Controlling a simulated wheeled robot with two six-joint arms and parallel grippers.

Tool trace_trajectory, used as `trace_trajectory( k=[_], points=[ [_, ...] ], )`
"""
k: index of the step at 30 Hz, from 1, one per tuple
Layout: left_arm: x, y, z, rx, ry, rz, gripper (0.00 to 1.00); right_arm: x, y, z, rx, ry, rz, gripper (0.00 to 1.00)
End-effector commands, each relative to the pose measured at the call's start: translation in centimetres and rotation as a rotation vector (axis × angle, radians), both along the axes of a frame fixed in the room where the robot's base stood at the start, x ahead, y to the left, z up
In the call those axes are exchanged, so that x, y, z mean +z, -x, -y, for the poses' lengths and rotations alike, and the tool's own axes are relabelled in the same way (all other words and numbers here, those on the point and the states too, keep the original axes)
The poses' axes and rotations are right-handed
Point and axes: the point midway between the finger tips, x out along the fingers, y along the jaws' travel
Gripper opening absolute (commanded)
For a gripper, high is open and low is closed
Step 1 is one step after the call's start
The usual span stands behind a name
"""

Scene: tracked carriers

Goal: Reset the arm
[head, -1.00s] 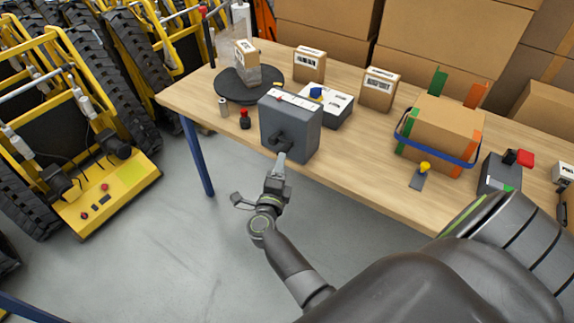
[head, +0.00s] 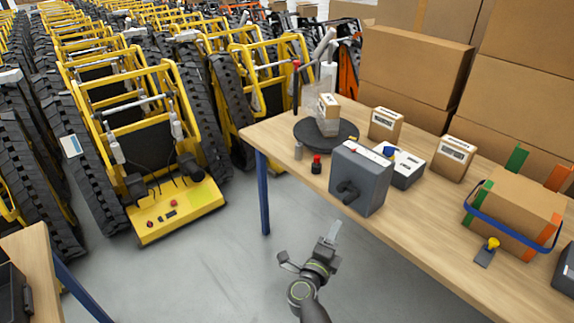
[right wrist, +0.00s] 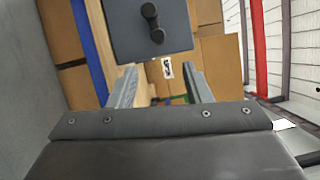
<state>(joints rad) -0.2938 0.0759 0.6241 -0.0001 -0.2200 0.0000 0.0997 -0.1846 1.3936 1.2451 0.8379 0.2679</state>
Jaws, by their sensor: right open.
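My right gripper (head: 332,236) is in the head view, below the near edge of the table and in front of the grey box. It is open, and its two fingers (right wrist: 160,88) stand apart with nothing between them in the right wrist view. The grey box (head: 372,176) stands on the table's near edge, with a dark handle (head: 347,191) on its front. The box (right wrist: 122,30) and its handle (right wrist: 151,22) also show in the right wrist view, ahead of the fingers and apart from them. My left gripper is in neither view.
The wooden table (head: 420,240) holds a dark turntable (head: 312,135), small cartons, a red button (head: 316,164) and a carton with a blue strap (head: 505,238). Yellow tracked carriers (head: 175,210) stand left. Another table (head: 32,250) is at lower left. Grey floor between is clear.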

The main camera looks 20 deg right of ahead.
Motion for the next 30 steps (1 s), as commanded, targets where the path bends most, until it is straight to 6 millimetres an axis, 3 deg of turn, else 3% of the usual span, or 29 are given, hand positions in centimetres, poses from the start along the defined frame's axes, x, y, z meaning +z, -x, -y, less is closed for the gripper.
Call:
trace_trajectory(
  k=[4, 7, 11, 14, 17, 21, 25, 30],
  points=[
    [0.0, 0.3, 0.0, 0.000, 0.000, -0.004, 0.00, -1.1, 0.2, -0.1, 0.030, 0.043, -0.041, 0.45],
    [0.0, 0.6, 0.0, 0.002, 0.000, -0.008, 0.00, -4.4, 0.6, -0.6, 0.121, 0.163, -0.161, 0.45],
    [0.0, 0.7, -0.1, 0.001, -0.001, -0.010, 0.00, -12.6, 3.1, -2.0, 0.344, 0.404, -0.443, 0.45],
    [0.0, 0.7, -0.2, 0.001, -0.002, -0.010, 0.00, -19.3, 6.6, -2.8, 0.529, 0.556, -0.666, 0.45],
    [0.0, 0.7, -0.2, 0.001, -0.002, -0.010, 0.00, -25.5, 11.3, -3.1, 0.701, 0.672, -0.870, 0.45],
    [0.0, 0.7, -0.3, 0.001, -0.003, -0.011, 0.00, -32.8, 19.2, -2.8, 0.934, 0.791, -1.137, 0.45],
    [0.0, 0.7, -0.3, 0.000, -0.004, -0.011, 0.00, -38.0, 27.7, -1.7, 1.148, 0.867, -1.370, 0.45],
    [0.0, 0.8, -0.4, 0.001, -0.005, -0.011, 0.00, -42.0, 38.3, 0.3, 1.399, 0.921, -1.625, 0.45]
  ],
)
